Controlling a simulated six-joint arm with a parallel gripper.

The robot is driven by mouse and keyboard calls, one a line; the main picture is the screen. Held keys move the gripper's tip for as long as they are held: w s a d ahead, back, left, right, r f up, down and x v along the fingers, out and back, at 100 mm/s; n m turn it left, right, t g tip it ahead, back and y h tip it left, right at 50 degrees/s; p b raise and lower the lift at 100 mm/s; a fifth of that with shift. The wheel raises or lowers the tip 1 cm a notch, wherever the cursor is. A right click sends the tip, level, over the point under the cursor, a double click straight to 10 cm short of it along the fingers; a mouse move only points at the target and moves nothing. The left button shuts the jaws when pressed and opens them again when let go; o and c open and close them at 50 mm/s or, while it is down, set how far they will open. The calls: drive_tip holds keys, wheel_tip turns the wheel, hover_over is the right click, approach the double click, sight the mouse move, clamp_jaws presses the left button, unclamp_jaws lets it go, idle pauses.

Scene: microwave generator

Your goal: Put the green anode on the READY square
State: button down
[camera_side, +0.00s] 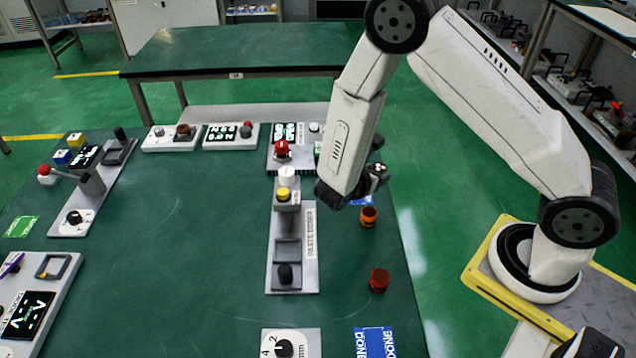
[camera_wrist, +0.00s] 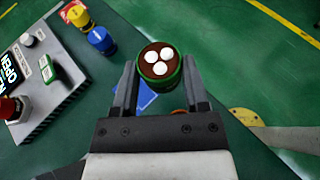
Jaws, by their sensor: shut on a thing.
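The green anode (camera_wrist: 160,68) is a round piece with a green rim and a dark red-brown top with three white dots. In the wrist view it sits between the fingertips of my gripper (camera_wrist: 160,82), which is shut on it. In the side view my gripper (camera_side: 372,184) is above the table's right edge, and the arm hides most of the anode. A blue square (camera_side: 362,200) lies below my gripper; it also shows in the wrist view (camera_wrist: 146,100), partly hidden. A green square (camera_side: 20,226) lies at the far left. I cannot read either label.
An orange piece (camera_side: 369,216) and a red piece (camera_side: 379,279) stand at the table's right edge. A DONE square (camera_side: 374,342) is at the front. Blue (camera_wrist: 101,40) and yellow (camera_wrist: 76,14) pieces stand beside a panel (camera_wrist: 70,75). A grey station (camera_side: 308,275) stands mid-table.

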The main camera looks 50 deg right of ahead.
drive_tip(key=shift+w+d+f, duration=0.15)
drive_tip(key=shift+w+f, duration=0.75)
drive_tip(key=shift+f, duration=0.05)
drive_tip(key=shift+w+d+f, duration=0.2)
drive_tip(key=shift+w+f, duration=0.65)
drive_tip(key=shift+f, duration=0.1)
drive_tip(key=shift+w+d+f, duration=0.15)
drive_tip(key=shift+w+f, duration=0.75)
drive_tip(key=shift+f, duration=0.05)
drive_tip(key=shift+w+f, duration=0.15)
drive_tip(key=shift+f, duration=0.1)
drive_tip(key=shift+w+f, duration=0.15)
drive_tip(key=shift+f, duration=1.45)
drive_tip(key=shift+f, duration=0.1)
drive_tip(key=shift+c, duration=0.5)
unclamp_jaws()
